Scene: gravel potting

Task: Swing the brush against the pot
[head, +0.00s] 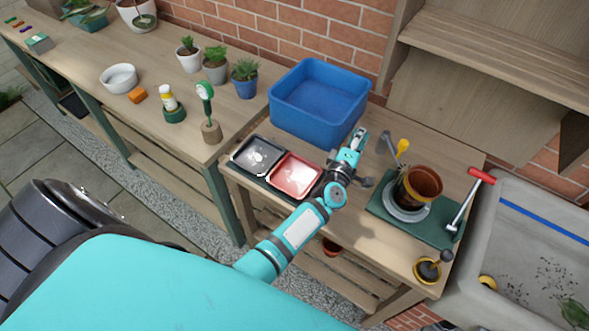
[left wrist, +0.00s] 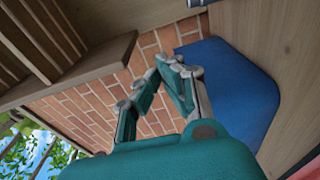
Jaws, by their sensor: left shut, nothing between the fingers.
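No object is clearly recognisable as the brush. A tool with a red crossbar handle (head: 481,175) and a metal shaft lies slanted at the mat's right side. My left gripper (head: 358,138) is shut and empty, left of the pot and near the blue bin. My right gripper is not in view.
A blue bin (head: 300,123) stands behind a black tray (head: 257,154) and a red tray (head: 295,175). A yellow scoop (head: 402,147) is behind the pot. A small dark-and-yellow container (head: 427,270) is at the front edge. A grey sink (head: 515,220) borders the table's right.

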